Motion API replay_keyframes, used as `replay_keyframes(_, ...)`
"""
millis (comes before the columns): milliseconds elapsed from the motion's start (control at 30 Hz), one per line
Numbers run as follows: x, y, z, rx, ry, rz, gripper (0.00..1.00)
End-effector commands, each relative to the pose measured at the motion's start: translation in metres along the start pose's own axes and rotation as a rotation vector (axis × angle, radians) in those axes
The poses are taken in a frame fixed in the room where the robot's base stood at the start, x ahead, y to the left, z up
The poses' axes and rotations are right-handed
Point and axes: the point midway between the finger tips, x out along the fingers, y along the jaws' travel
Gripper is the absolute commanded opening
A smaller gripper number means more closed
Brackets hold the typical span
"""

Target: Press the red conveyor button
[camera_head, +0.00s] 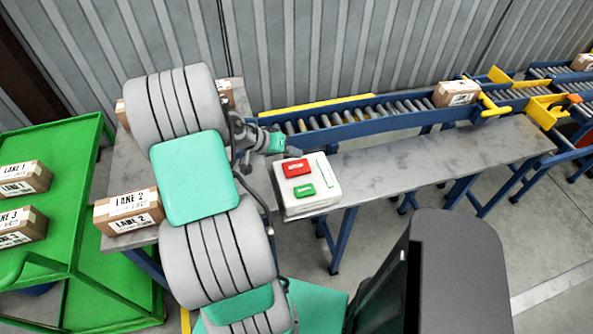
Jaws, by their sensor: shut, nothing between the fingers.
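The red button (296,168) sits on top of a white control box (311,204), at the box's back left. A green button (304,191) is in front of it on the same box. My gripper (283,147) is shut and empty. In the picture it shows just above and left of the red button, near the back edge of the box. The button's top is visible, and the gripper appears apart from it. I cannot tell the height of the fingertips.
A roller conveyor (345,116) runs behind the box, with a carton (456,93) on it. A LANE 2 carton (129,211) lies on the grey table (420,160). A green cart (62,215) with cartons stands at left. My arm hides part of the table.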

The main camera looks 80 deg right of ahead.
Motion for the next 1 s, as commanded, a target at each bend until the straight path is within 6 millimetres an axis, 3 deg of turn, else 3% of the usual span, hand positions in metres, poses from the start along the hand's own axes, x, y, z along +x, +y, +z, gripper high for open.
replay_keyframes(33, 0.01, -0.007, 0.007, -0.001, 0.0, 0.0, 0.0)
replay_keyframes(200, 0.02, -0.015, 0.014, -0.001, 0.001, 0.0, 0.0)
replay_keyframes(1000, 0.02, -0.015, 0.014, -0.001, 0.0, 0.0, 0.0)
